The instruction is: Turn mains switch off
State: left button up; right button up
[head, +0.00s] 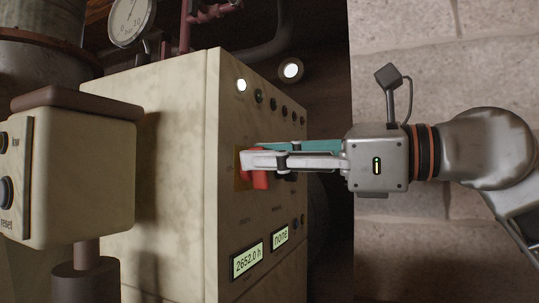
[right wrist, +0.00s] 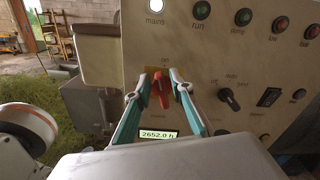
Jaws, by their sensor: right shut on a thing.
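The red mains switch (head: 261,180) is a rotary handle on a yellow plate on the front of a cream control cabinet (head: 212,205). My right gripper (head: 248,160) reaches in from the right and is shut on the red handle. In the right wrist view the red handle (right wrist: 160,88) stands between the two fingertips (right wrist: 159,80), its lower end pointing down. The lamp marked "mains" (right wrist: 155,5) is lit white; it also shows lit in the head view (head: 241,85). My left gripper is not in view.
A black selector knob (right wrist: 229,98) sits right of the switch. Displays read "2652.0 h" (head: 248,262) and "none" (head: 280,236). A cream box with a reset button (head: 6,193) stands at left in the head view. A stone wall (head: 440,75) is behind my right arm.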

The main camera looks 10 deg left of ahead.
jog(key=n, duration=0.5)
jog(key=s+n, duration=0.1)
jog(key=n, duration=0.2)
jog(key=shift+a+f+b, duration=0.1)
jog(key=shift+f+b, duration=0.3)
jog(key=n, duration=0.3)
jog(key=f+n, duration=0.1)
jog(key=n, duration=0.2)
jog(key=shift+s+n+b, duration=0.15)
jog(key=shift+n+b, duration=0.15)
jog(key=shift+b, duration=0.1)
grip_shut()
jog(key=o, duration=0.7)
grip_release()
jog(key=d, duration=0.4)
jog(key=s+d, duration=0.1)
jog(key=d, duration=0.3)
jog(key=s+d, duration=0.1)
jog(key=d, duration=0.2)
jog(key=shift+s+d, duration=0.15)
jog(key=shift+d, duration=0.25)
